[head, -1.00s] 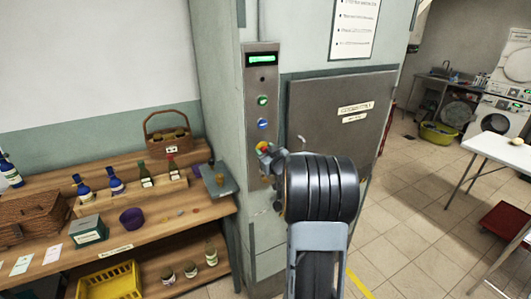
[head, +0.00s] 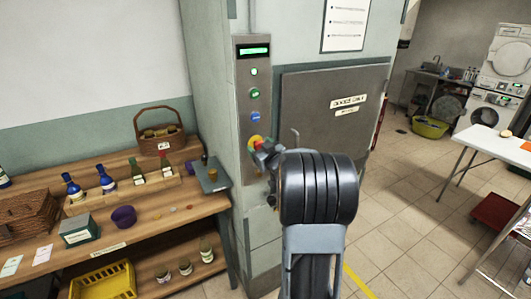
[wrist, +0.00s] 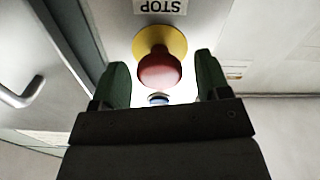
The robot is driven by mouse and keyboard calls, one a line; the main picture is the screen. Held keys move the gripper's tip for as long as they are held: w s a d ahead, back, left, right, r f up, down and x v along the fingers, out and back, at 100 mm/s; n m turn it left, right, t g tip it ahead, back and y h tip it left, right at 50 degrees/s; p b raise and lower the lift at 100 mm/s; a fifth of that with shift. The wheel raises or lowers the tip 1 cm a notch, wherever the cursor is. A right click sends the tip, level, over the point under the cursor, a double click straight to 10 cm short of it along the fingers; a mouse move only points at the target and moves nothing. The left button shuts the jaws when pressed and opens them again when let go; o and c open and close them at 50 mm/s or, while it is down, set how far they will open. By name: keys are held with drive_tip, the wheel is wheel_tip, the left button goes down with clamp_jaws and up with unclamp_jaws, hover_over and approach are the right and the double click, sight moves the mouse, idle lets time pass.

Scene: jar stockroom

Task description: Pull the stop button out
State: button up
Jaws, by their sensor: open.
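The stop button is a red mushroom knob (wrist: 159,70) on a yellow collar (wrist: 160,40) in the wrist view. It stands out from the panel below an upside-down STOP label (wrist: 160,6). My gripper (wrist: 161,62) is open, with one dark green finger on each side of the knob and a gap on both sides. In the head view the stop button (head: 255,141) is low on the grey control panel (head: 244,120), and my gripper (head: 264,150) is right at it, partly hidden by my wrist.
A green button (head: 254,92) and a blue button (head: 255,117) sit above the stop button. A grey door (head: 333,110) with a handle is to the right. A wooden shelf (head: 205,209) with bottles and baskets stands at the left. The tiled floor at right is mostly open.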

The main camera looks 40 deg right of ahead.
drive_tip(key=s+a+b, duration=0.2)
drive_tip(key=s, duration=1.1)
drive_tip(key=shift+s+b, duration=0.25)
drive_tip(key=shift+b, duration=0.15)
drive_tip(key=shift+d, duration=0.1)
drive_tip(key=s+d+f+m+g+h, duration=0.4)
drive_tip(key=s+f+m+g+h, duration=0.15)
drive_tip(key=f+g, duration=0.4)
drive_tip(key=s+a+n+g+y, duration=0.2)
drive_tip(key=a+y, duration=0.2)
drive_tip(key=a, duration=1)
drive_tip(key=s+a+r+n+g+y, duration=0.1)
drive_tip(key=s+a+n+g+y, duration=0.1)
drive_tip(key=a, duration=1.3)
drive_tip(key=shift+s+r+n+y, duration=0.35)
drive_tip(key=shift+s+y, duration=0.4)
drive_tip(key=shift+y, duration=0.3)
